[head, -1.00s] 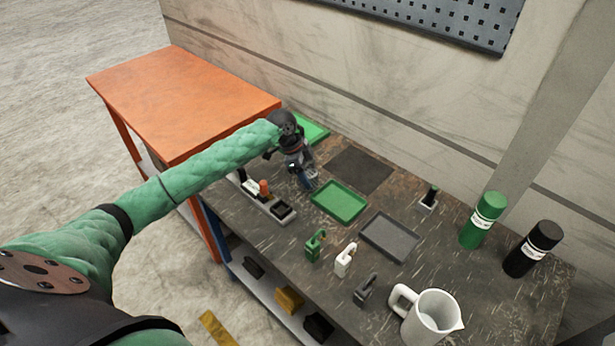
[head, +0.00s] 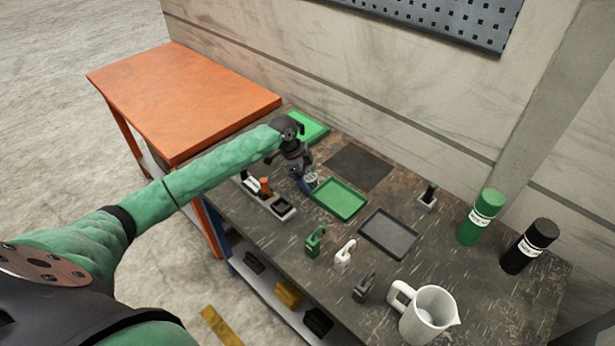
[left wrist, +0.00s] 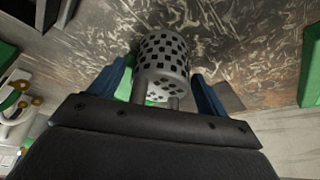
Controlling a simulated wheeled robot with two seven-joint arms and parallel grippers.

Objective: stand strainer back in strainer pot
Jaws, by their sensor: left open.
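The strainer (left wrist: 162,62) is a grey perforated cylinder, seen between my left gripper's blue fingers in the left wrist view. In the head view it is a small silver shape (head: 312,180) by the left edge of the green tray. My left gripper (head: 305,186) is open, with its fingers on either side of the strainer. Whether they touch it is unclear. A pale rack (head: 250,202) stands left of the gripper, with an orange-topped item (head: 265,187) and a black, open-topped pot (head: 283,206). I cannot tell for sure which is the strainer pot. My right gripper is not in view.
A green tray (head: 340,199), a grey tray (head: 389,235) and a dark mat (head: 358,167) lie on the bench. Small clamp-like items (head: 316,242) and a white jug (head: 428,313) are nearer. Green (head: 481,217) and black (head: 530,247) bottles stand right. An orange table (head: 185,98) adjoins.

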